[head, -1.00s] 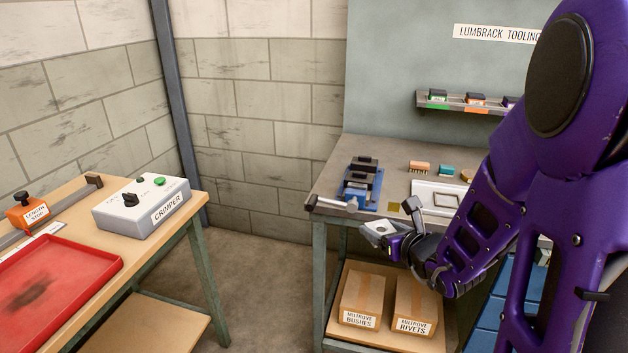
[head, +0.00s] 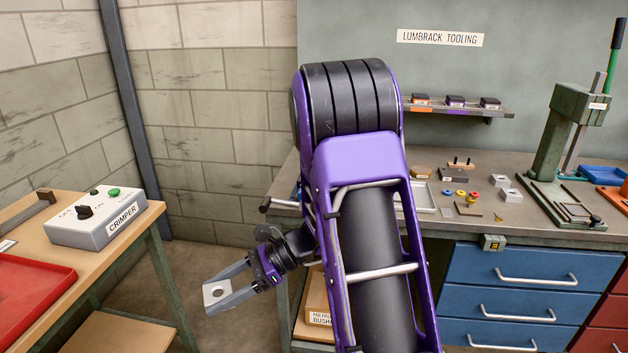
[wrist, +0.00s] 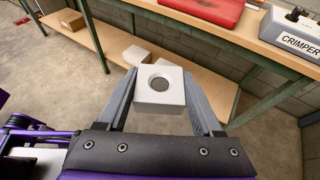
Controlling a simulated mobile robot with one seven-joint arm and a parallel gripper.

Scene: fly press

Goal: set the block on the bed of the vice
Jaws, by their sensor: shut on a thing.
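A pale grey block (head: 214,293) with a round hole in its top is held between the fingertips of my gripper (head: 221,291), in the air between the two benches. In the wrist view the block (wrist: 160,101) sits between both fingers with its hole facing the camera. The vice is almost wholly hidden behind my arm in the head view. Only its handle and bar (head: 284,203) show at the left end of the far bench. Its bed cannot be seen.
The far bench (head: 530,225) holds several small parts and a green press (head: 562,145) to the right. A crimper box (head: 92,218) and a red tray (head: 30,300) stand on the left bench. Open floor lies between the benches.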

